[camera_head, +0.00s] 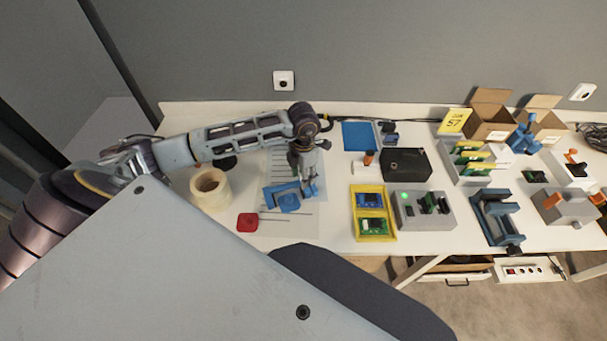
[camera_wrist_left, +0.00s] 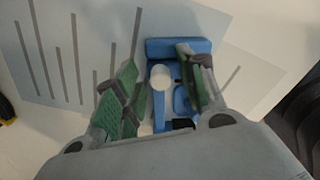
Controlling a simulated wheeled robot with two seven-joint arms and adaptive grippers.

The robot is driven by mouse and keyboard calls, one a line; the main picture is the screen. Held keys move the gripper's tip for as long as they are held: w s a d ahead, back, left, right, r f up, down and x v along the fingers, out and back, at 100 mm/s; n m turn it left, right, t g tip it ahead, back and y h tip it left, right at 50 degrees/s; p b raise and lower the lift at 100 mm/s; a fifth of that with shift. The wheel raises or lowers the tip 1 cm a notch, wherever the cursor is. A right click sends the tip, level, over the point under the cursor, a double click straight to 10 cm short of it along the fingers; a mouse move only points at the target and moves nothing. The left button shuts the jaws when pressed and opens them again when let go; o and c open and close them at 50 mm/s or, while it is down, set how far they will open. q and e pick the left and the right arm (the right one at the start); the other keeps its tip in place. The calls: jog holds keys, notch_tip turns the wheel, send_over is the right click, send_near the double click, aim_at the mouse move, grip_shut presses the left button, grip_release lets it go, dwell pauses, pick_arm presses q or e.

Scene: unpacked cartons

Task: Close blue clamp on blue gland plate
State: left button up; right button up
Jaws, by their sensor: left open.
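The blue gland plate (camera_head: 270,194) lies on a pale sheet at the middle left of the table. It also shows in the left wrist view (camera_wrist_left: 165,47), where blue clamp parts (camera_wrist_left: 182,100) and a round white part show on it. My left gripper (camera_head: 308,190) is directly over the plate's right side and hides part of it. In the left wrist view its green-padded fingers (camera_wrist_left: 158,95) are apart, with blue parts between and beneath them. I cannot tell whether the fingers touch the clamp or how far the clamp is closed. My right gripper is not in view.
A red piece (camera_head: 247,222) lies just left of the plate's front. A tape roll (camera_head: 210,187) stands further left. A yellow tray (camera_head: 373,213) with boards, a grey box (camera_head: 424,210) and a black box (camera_head: 405,164) are to the right. Cartons (camera_head: 490,124) stand at the back right.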

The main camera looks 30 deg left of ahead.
aim_at(297, 183)
pick_arm(q)
jog(key=shift+c, duration=0.4)
grip_shut()
jog(key=shift+s, duration=0.1)
jog(key=shift+s+a, duration=0.7)
jog(key=shift+s, duration=0.1)
jog(key=shift+o, duration=0.4)
grip_release()
notch_tip(297, 183, up, 12)
dwell(0.4)
